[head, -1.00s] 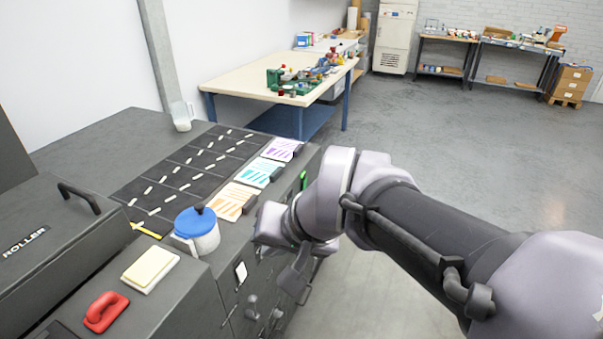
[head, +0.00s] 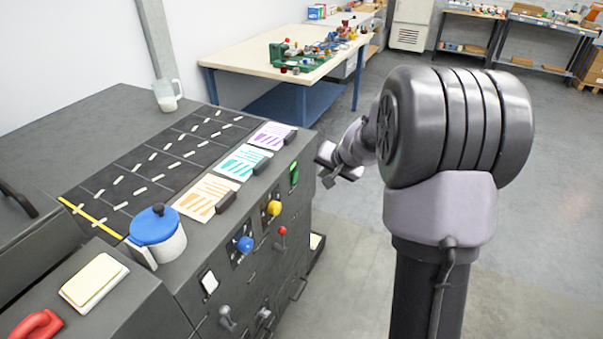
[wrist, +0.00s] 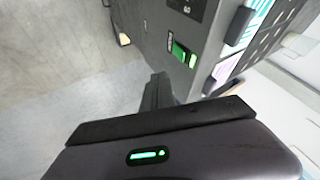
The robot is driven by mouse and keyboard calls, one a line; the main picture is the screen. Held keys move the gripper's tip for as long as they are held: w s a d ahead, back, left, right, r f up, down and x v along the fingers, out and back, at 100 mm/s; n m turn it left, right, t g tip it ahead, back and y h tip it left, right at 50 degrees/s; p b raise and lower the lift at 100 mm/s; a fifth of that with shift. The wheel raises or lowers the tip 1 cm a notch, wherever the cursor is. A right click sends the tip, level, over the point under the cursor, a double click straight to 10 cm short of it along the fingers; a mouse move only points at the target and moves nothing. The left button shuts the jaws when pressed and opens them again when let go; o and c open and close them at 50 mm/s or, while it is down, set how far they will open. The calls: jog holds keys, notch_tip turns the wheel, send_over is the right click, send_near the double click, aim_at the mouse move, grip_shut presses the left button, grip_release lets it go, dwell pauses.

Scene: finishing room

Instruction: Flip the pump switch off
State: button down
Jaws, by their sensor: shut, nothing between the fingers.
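A green switch (head: 294,173) sits on the upper front face of the dark machine, near its far end. In the wrist view the green switch (wrist: 180,51) shows in a dark housing beside a small label too small to read. I cannot tell which way it is tipped. My gripper (head: 327,172) is just right of the switch in the head view, in front of the panel and apparently apart from it. In the wrist view my shut, empty gripper (wrist: 157,88) points toward the panel just below the switch.
The same face carries a yellow knob (head: 273,208), a blue knob (head: 245,244), a red-tipped lever (head: 282,232) and a white rocker (head: 209,282). Grey floor (head: 345,270) is open to the right.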

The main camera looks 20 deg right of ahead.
aim_at(295, 178)
jog(key=w+a+f, duration=0.2)
jog(key=w+f, duration=0.5)
jog(key=w, duration=0.2)
jog(key=shift+w+a+f+b, duration=0.15)
jog(key=shift+w+f+b, duration=0.1)
jog(key=shift+b, duration=0.15)
jog(key=shift+w+r, duration=0.1)
jog(key=shift+r, duration=0.05)
jog(key=shift+w+a, duration=0.15)
jog(key=shift+a, duration=0.05)
jog(key=shift+r, duration=0.15)
